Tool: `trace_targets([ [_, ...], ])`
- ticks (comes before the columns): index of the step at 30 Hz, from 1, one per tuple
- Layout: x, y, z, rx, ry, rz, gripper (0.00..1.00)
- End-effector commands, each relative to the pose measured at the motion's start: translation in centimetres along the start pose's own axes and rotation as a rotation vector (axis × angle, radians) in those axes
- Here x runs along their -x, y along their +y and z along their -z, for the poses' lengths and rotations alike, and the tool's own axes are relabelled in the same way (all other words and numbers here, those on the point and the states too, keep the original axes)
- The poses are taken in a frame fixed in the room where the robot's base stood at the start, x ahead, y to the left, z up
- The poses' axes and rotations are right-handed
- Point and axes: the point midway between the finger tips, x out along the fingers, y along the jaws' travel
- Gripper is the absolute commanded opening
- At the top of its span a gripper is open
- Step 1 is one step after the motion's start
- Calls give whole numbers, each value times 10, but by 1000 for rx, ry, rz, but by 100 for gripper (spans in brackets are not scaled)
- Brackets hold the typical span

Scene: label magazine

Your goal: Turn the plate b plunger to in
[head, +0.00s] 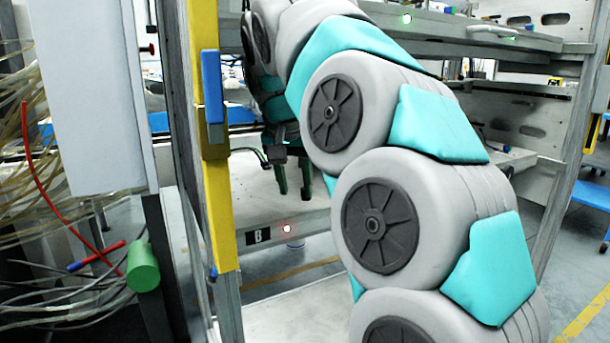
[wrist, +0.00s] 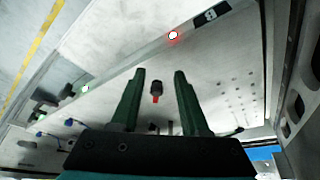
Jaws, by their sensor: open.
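Plate B (head: 255,195) is a light grey shelf with a black "B" label (head: 258,236) and a red lamp (head: 287,229) on its front edge. In the wrist view plate B (wrist: 218,70) fills much of the picture. A small black plunger (wrist: 156,87) with a red part stands on it. My gripper (wrist: 160,72) is open, with one green finger on each side of the plunger in that view. I cannot tell the height gap or any contact. In the head view my gripper (head: 294,192) points down over plate B; I cannot make out the plunger there.
A yellow post (head: 215,170) with a blue handle (head: 212,87) stands left of plate B. An upper shelf with a green lamp (head: 406,18) is above. Cables and a green cylinder (head: 143,266) are at the left. My arm covers the middle of the head view.

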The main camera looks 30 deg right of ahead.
Motion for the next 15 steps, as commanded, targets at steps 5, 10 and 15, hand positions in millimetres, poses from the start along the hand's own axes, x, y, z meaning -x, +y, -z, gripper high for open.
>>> trace_targets([
  [5, -12, -1, 28, -1, -3, -1, 45],
  [10, -22, 0, 53, 0, -2, -1, 45],
  [15, -30, 0, 72, -1, -2, 0, 45],
])
